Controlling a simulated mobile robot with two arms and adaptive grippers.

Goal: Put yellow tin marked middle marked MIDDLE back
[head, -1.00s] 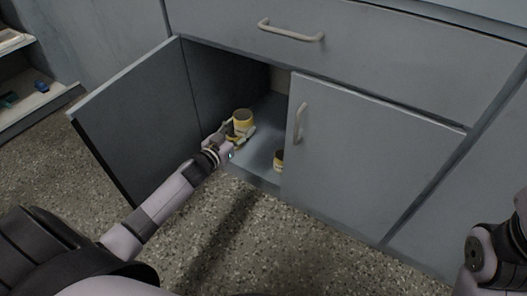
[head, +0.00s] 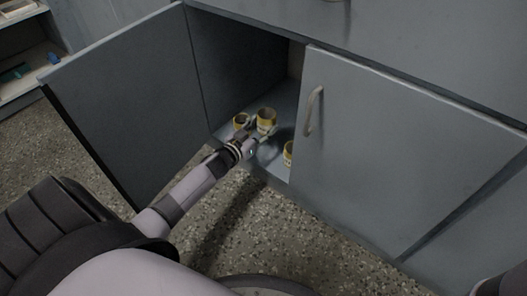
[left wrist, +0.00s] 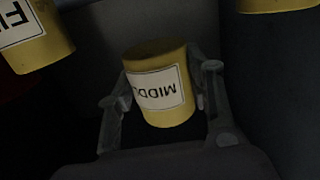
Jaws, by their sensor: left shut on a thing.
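The yellow tin marked MIDDLE (head: 265,117) is in the opening of the low cabinet. My left gripper (head: 258,136) is shut on it. In the left wrist view the tin (left wrist: 159,60) sits between the two fingers (left wrist: 163,100), its white label reading upside down. I cannot tell whether its base touches the cabinet floor. A second yellow tin (head: 241,119) stands just left of it; its label, partly cut off, starts with "FI" in the left wrist view (left wrist: 35,40). A third yellow tin (head: 288,150) is partly hidden by the right door. My right gripper is out of view.
The cabinet's left door (head: 130,105) stands wide open, left of my arm. The right door (head: 400,150) is closed, with a vertical handle (head: 314,110). The cabinet floor (head: 276,171) shows bare near its front edge. An open shelf (head: 22,85) is at the far left.

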